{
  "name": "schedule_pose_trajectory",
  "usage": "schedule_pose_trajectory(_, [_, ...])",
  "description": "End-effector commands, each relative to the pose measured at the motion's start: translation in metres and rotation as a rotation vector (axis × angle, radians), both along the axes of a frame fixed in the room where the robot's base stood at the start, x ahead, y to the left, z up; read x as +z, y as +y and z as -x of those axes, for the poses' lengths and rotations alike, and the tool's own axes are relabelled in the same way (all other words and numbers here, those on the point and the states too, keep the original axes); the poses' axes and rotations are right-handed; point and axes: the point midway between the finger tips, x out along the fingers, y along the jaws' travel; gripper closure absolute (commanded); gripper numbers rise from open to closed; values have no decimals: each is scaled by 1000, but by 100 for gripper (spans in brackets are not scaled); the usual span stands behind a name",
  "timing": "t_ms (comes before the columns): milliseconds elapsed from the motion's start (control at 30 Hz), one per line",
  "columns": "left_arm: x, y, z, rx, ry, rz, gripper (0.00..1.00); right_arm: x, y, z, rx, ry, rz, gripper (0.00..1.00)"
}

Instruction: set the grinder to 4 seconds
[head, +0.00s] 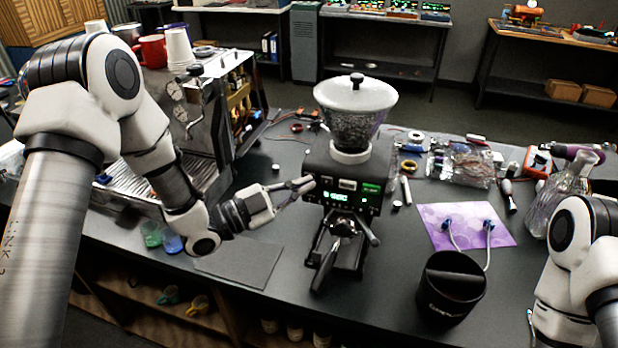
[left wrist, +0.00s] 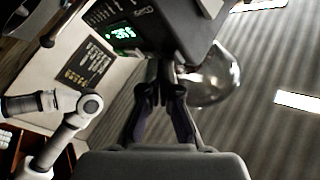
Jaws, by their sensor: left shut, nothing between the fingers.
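The grinder (head: 350,165) is a dark box with a clear hopper (head: 356,108) on top and a green lit display (head: 336,196) on its front. The digits are too small to read surely. My left gripper (head: 308,184) is shut and empty, its fingertips at the left edge of the grinder's front panel; I cannot tell whether they touch it. In the left wrist view the shut fingers (left wrist: 166,82) point at the grinder body (left wrist: 185,22), with the display (left wrist: 122,32) left of them. My right arm shows at the right edge; its gripper is out of view.
The espresso machine (head: 200,110) stands to the left. A dark mat (head: 240,262) lies in front of it. A black knock bin (head: 450,288) and a purple sheet (head: 432,222) with a tube are right of the grinder. A glass vessel (head: 568,195) stands near my right arm.

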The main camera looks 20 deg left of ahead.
Motion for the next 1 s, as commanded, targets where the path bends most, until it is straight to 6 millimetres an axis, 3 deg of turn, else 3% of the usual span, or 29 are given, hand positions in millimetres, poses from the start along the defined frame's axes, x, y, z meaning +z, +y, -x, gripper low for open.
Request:
schedule_pose_trajectory(600, [0,0,-4,0,0,0,100,-2,0,0,0,0,0,60])
schedule_pose_trajectory(1000, [0,1,12,0,-1,1,100,-6,0,0,0,0,0,60])
